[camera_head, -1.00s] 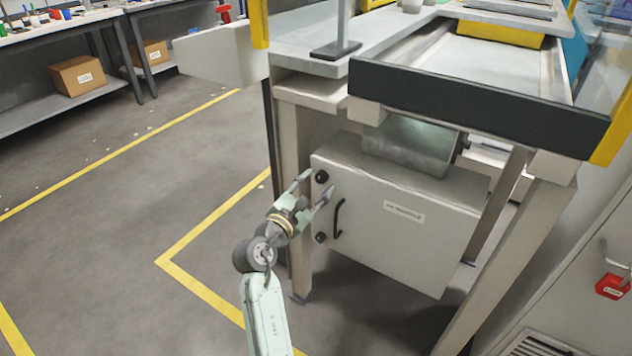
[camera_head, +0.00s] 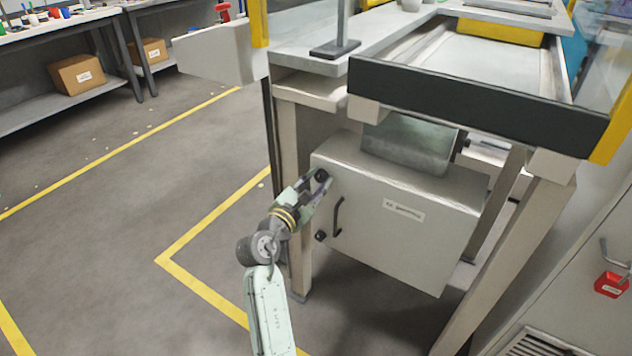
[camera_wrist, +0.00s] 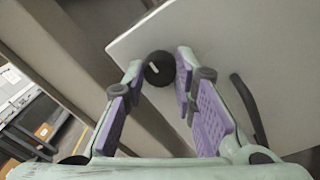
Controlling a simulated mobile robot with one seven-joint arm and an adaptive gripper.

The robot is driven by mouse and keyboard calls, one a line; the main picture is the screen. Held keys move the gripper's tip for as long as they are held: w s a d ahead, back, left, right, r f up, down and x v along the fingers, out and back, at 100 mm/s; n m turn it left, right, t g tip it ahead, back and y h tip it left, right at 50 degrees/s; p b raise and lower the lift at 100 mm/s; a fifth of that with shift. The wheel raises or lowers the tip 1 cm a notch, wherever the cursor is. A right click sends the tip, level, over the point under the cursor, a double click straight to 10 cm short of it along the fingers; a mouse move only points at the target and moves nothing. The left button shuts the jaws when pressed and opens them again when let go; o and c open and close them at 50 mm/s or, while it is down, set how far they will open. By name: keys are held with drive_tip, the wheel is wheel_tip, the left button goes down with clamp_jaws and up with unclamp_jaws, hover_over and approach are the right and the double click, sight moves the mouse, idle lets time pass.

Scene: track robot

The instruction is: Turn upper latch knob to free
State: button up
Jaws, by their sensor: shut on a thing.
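The upper latch knob (camera_head: 322,175) is a round black knob at the upper left corner of a light grey cabinet door (camera_head: 400,235). My gripper (camera_head: 318,184) is at this knob. In the wrist view the knob (camera_wrist: 159,68) sits between my two fingertips (camera_wrist: 158,72), with a pale mark slanting across its face. My gripper is shut on the knob. The lower knob (camera_head: 320,236) is black and sits below, near the door's left edge. A black curved handle (camera_head: 338,216) is fixed to the door right of the knobs.
The cabinet hangs under a workbench with a dark front rail (camera_head: 470,105). A bench leg (camera_head: 299,240) stands close behind my gripper. A red padlock (camera_head: 611,284) hangs on a cabinet at the right. The floor at left is mostly clear.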

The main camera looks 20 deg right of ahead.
clamp_jaws()
drive_tip(key=m+b, duration=0.1)
drive_tip(key=m, duration=0.3)
drive_tip(key=shift+f+b, duration=0.15)
drive_tip(key=shift+b, duration=0.15)
drive_tip(key=m+b, duration=0.2)
drive_tip(key=m, duration=0.2)
drive_tip(key=shift+m+b, duration=0.3)
drive_tip(key=shift+m, duration=0.1)
drive_tip(key=m+b, duration=0.3)
drive_tip(key=m, duration=0.1)
drive_tip(key=shift+f+m+h, duration=0.1)
drive_tip(key=shift+m+h, duration=0.3)
drive_tip(key=shift+m+b, duration=1.75)
drive_tip(key=shift+m, duration=0.55)
